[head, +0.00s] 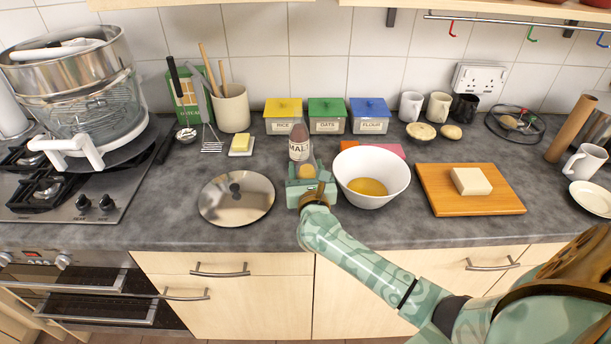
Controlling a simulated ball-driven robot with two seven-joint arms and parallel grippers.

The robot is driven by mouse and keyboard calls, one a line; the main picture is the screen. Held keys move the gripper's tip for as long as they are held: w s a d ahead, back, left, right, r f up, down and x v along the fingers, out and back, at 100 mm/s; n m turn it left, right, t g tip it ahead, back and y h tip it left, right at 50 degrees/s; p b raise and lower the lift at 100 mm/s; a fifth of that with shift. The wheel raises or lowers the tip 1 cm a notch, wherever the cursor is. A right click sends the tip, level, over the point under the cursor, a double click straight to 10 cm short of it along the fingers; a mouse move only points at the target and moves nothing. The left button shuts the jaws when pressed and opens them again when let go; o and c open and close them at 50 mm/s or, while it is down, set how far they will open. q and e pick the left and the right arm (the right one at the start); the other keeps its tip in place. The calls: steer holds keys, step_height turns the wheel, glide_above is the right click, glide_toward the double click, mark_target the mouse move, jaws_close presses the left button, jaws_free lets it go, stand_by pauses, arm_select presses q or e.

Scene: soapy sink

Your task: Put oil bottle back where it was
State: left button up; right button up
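A brown bottle (299,144) with a pale label reading "MAL" stands upright at the middle of the counter. No bottle that I can identify as oil shows; the brown bottle is the only bottle I make out. My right gripper (306,174) is directly in front of this bottle and hides its lower part. Its fingers are seen from behind, and I cannot tell whether they are shut on the bottle. A tan round shape shows at the gripper, unclear what it is. A white bowl (350,178) with yellow liquid stands just right of the gripper. My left gripper is not in view.
A round metal lid (236,199) lies left of the gripper. Yellow, green and blue tins (326,116) stand behind the bottle. A wooden board (449,202) with a pale block (471,181) is at the right.

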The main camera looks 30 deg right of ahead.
steer(key=shift+f, duration=0.3)
steer(key=shift+f, duration=0.2)
steer(key=o, duration=1.2)
steer(key=shift+r, duration=0.1)
steer(key=shift+s+a+r, duration=0.1)
steer(key=shift+s, duration=0.1)
steer(key=v, duration=1.1)
steer(key=shift+s+a+p, duration=0.1)
steer(key=shift+s+p, duration=0.15)
steer(key=shift+p, duration=0.1)
